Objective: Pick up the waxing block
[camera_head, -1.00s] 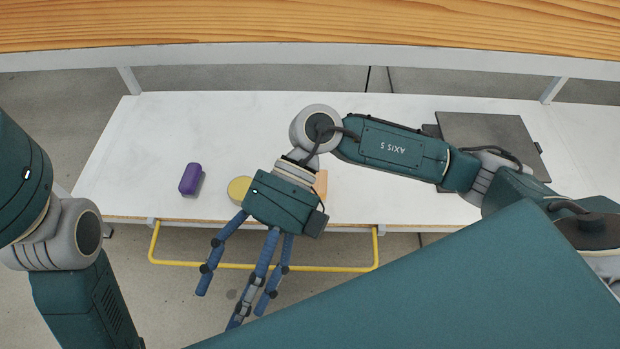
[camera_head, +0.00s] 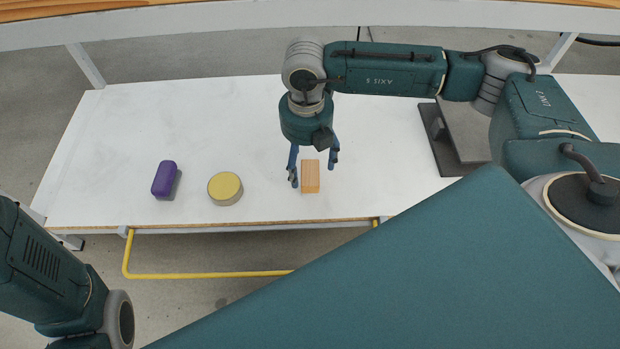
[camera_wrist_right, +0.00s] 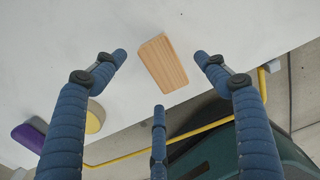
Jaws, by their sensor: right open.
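A light wooden block (camera_head: 310,178) lies on the white table near its front edge. It also shows in the right wrist view (camera_wrist_right: 163,63), between the fingertips and apart from them. My right gripper (camera_head: 313,172) is open and empty, fingers pointing down over the wooden block, with a finger on either side. The wrist view shows its three blue fingers (camera_wrist_right: 160,58) spread. A purple rounded block (camera_head: 164,179) lies farther left on the table. I cannot tell from looks alone which block is the waxing block. My left gripper is out of view.
A round yellow-topped tin (camera_head: 225,188) sits between the two blocks on the white table (camera_head: 210,120). A dark flat plate-like fixture (camera_head: 440,150) is at the right. A yellow rail (camera_head: 200,274) runs below the front edge. The table's left and back are clear.

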